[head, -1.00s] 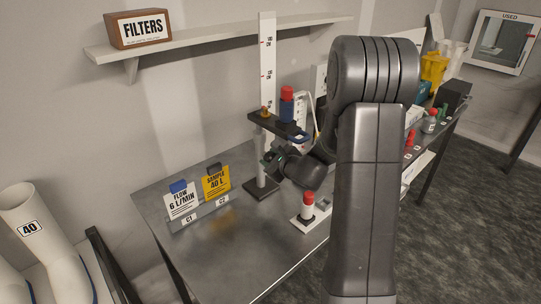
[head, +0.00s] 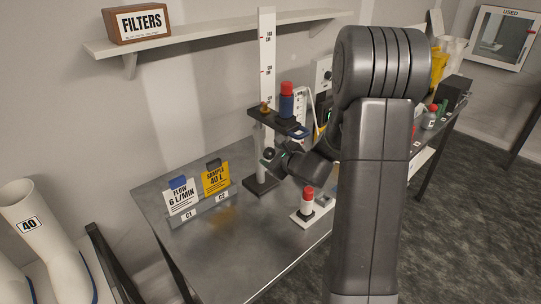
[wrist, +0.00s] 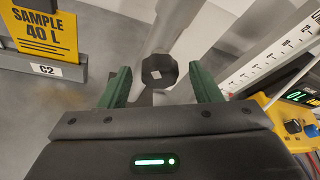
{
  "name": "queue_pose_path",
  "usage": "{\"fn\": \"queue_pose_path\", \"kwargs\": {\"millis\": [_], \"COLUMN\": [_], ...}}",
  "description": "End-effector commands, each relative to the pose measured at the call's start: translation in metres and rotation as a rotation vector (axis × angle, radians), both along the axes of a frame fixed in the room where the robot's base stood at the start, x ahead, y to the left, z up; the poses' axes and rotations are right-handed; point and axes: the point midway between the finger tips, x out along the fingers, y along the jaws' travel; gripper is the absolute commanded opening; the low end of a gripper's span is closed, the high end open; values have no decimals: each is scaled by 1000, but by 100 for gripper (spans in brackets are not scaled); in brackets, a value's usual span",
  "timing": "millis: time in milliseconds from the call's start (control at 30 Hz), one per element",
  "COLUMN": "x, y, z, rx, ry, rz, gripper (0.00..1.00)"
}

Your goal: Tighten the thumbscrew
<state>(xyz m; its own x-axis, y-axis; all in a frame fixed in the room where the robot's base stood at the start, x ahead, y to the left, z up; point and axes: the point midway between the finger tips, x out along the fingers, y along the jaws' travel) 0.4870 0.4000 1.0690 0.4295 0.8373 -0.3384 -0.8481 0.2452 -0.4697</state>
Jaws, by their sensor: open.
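The thumbscrew (wrist: 159,71) shows in the wrist view as a dark, many-sided knob with a small pale square on its face. It sits against the pale post of the stand (wrist: 185,30). My gripper (wrist: 162,86) is open, with its green fingers to the left and right of the knob and gaps showing on both sides. I cannot tell how deep the knob lies between them.
A yellow "SAMPLE 40 L" card (head: 216,180) and a white "FLOW 6 L/MIN" card (head: 181,198) stand left of the post. A red-capped vial (head: 307,203) stands at the front right. A yellow meter (wrist: 290,117) is close on the right. The bench's front left is clear.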

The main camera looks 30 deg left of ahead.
Motion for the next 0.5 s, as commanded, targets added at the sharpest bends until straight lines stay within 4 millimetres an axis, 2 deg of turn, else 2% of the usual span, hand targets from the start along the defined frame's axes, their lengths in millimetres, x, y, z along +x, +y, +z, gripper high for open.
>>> {"fn": "queue_pose_path", "kwargs": {"millis": [500], "x": [-38], "y": [-76], "z": [30], "rx": [2], "ry": [-2], "rz": [-2], "gripper": [57]}}
